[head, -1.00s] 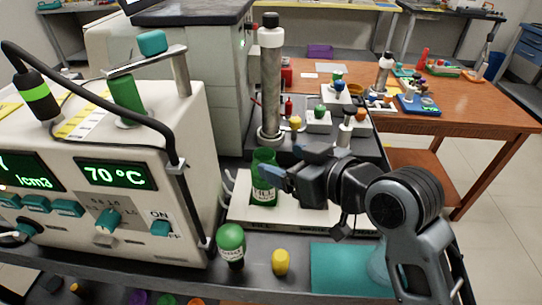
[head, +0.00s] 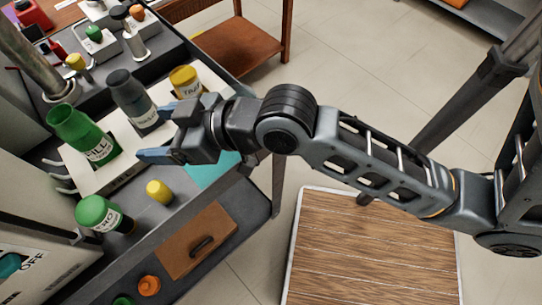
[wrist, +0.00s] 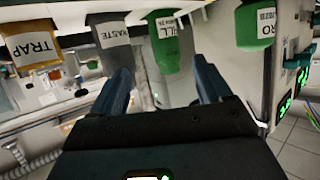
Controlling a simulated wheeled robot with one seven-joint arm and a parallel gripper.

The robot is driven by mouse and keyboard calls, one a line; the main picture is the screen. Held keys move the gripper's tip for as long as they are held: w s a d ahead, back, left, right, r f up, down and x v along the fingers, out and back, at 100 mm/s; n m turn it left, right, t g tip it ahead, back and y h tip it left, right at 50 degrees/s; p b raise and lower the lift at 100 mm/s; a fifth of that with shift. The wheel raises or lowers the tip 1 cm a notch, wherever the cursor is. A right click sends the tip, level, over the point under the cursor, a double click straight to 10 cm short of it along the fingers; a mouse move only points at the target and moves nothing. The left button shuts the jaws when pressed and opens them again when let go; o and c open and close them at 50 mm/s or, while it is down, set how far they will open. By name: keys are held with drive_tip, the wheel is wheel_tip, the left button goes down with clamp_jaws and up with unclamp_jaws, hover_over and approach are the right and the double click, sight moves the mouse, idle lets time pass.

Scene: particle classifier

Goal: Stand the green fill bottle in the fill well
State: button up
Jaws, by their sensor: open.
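The green fill bottle (head: 84,135), with a white label reading FILL, stands on the white tray (head: 100,177) at the left of the head view. Its base is hard to see, so I cannot tell how it sits in its well. My gripper (head: 158,132) is open and empty, to the right of the bottle and apart from it. In the wrist view the fill bottle (wrist: 165,45) shows ahead, between the directions of the two open fingers (wrist: 164,84).
A grey waste bottle (head: 132,98) and a yellow trap bottle (head: 186,82) stand along the tray near my gripper. A green-topped bottle labelled ZERO (head: 103,215) and a small yellow cap (head: 159,191) are on the dark bench nearer. The machine body (head: 25,195) is at left.

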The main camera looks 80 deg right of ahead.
drive_tip(key=s+a+t, duration=0.1)
drive_tip(key=s, duration=2.1)
drive_tip(key=shift+a, duration=0.4)
drive_tip(key=shift+r, duration=0.1)
idle(1.0)
